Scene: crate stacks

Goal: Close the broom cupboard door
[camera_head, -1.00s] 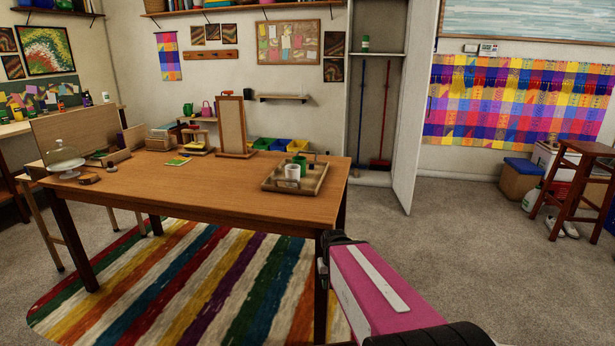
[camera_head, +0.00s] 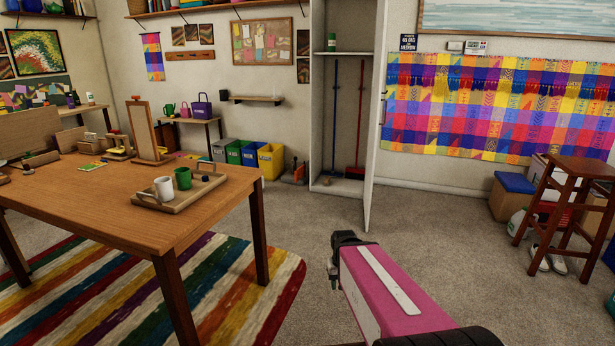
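The broom cupboard (camera_head: 317,110) stands against the back wall, a tall pale cabinet with its front open. Its white door (camera_head: 376,125) is hinged on the right side and stands swung out into the room, seen nearly edge-on. Inside are a blue-handled broom (camera_head: 335,110), a red-handled broom (camera_head: 359,115) and a green and white container (camera_head: 332,42) on the shelf. My gripper (camera_head: 333,272) is at the end of my pink arm at bottom centre, low in front of the door and apart from it. Its fingers are dark and mostly hidden, so its opening cannot be told.
A wooden table (camera_head: 90,215) with a tray (camera_head: 185,195) and mugs stands at left on a striped rug (camera_head: 225,285). Coloured bins (camera_head: 271,161) line the back wall. A wooden stool (camera_head: 575,200) and boxes (camera_head: 505,197) stand at right. Carpet before the cupboard is clear.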

